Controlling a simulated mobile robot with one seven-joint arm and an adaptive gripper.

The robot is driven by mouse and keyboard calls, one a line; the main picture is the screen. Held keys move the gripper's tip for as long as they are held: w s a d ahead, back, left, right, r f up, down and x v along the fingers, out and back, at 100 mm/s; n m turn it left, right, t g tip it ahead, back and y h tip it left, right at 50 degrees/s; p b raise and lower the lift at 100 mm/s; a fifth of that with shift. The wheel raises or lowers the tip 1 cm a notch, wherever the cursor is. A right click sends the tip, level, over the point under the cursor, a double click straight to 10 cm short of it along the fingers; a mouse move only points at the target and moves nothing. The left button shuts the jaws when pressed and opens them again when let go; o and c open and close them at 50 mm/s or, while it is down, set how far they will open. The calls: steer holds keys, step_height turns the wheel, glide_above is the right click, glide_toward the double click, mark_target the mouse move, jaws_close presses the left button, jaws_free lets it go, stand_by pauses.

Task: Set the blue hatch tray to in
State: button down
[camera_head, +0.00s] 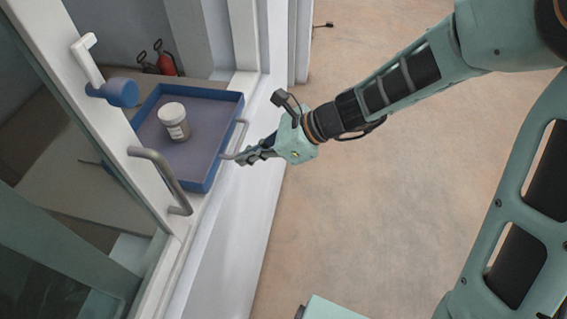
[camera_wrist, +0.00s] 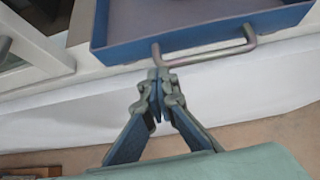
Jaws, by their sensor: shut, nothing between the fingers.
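The blue hatch tray (camera_head: 209,177) sits in the hatch opening of a white wall, and part of it sticks out over the sill. A jar with a white lid (camera_head: 174,121) stands upright in the tray. The tray has a grey bar handle (camera_head: 242,136) on its near side; the handle also shows in the wrist view (camera_wrist: 215,57). My gripper (camera_head: 241,158) is shut and empty, its fingertips at the handle. In the wrist view the fingertips (camera_wrist: 158,75) are just below the left part of the handle; I cannot tell whether they touch it.
A glazed white frame with a grey pull handle (camera_head: 161,178) and a blue-knobbed latch (camera_head: 123,92) stands left of the tray. Red extinguishers (camera_head: 165,60) stand beyond the opening.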

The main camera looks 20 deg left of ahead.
glide_toward(182, 155)
steer(key=x, duration=0.5)
steer(key=shift+r, duration=0.1)
steer(key=shift+d, duration=0.1)
